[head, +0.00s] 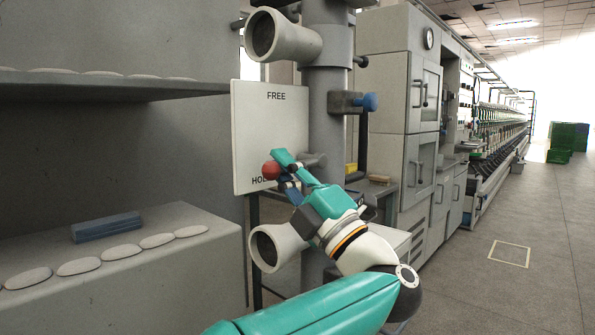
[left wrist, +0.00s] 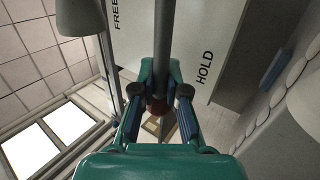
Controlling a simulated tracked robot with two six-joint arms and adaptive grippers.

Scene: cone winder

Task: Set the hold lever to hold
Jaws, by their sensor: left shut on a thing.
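The hold lever has a red ball knob (head: 271,170) and a grey rod (left wrist: 161,35). In the head view the knob is at the lower part of the white panel (head: 255,130), just above the partly covered word HOLD. FREE is printed at the panel's top. My left gripper (head: 284,173) is shut on the lever. In the left wrist view the rod runs between the fingers of the left gripper (left wrist: 161,75), and the red knob (left wrist: 156,109) shows partly behind them. My right gripper is not in view.
Grey cone-shaped parts (head: 283,36) stick out from the column above and below the lever. A blue-knobbed part (head: 369,102) sits at right of the column. A grey shelf with pale discs (head: 78,267) and a blue block (head: 106,228) is at left. The right-hand floor is open.

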